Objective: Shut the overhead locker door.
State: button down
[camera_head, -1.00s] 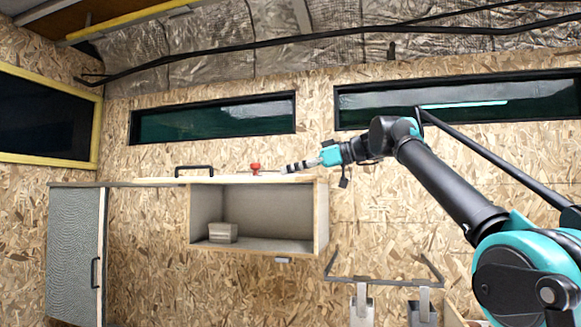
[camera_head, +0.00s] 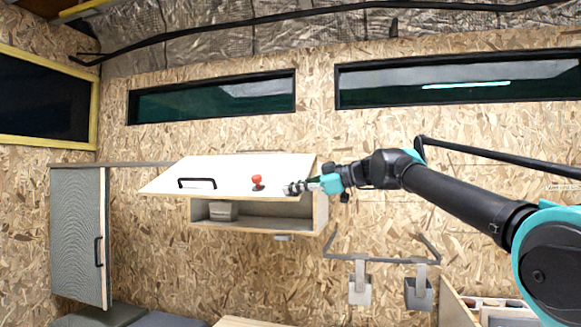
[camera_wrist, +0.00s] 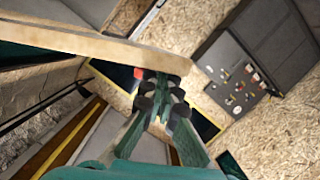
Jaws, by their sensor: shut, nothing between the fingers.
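The overhead locker (camera_head: 262,226) is an open-fronted box on the chipboard wall. Its pale door (camera_head: 226,168) is hinged along the top and stands partly open, tilted down and outward over the upper opening. The door carries a black handle (camera_head: 197,183) and a red knob (camera_head: 257,181). My gripper (camera_head: 290,189) is shut and empty, at the right part of the door's outer face, right of the red knob. In the wrist view my gripper (camera_wrist: 163,98) lies close by the door's edge (camera_wrist: 100,45); whether it touches cannot be told for sure.
A grey block (camera_head: 222,211) sits inside the locker. A grey cabinet door (camera_head: 78,235) stands at the left. A rail with hanging grey holders (camera_head: 360,288) is below right of the locker. Two narrow windows (camera_head: 212,99) are above.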

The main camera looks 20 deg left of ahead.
jog(key=w+f+n, duration=0.1)
jog(key=w+f, duration=0.5)
jog(key=w, duration=0.1)
jog(key=w+f+n, duration=0.1)
jog(key=w+f, duration=0.4)
jog(key=w, duration=0.3)
jog(key=w+f+n+t, duration=0.1)
jog(key=w+f, duration=0.5)
jog(key=w, duration=0.2)
jog(key=shift+f+n+y, duration=0.3)
jog(key=shift+n, duration=0.1)
jog(key=shift+w, duration=0.7)
jog(key=shift+d, duration=0.1)
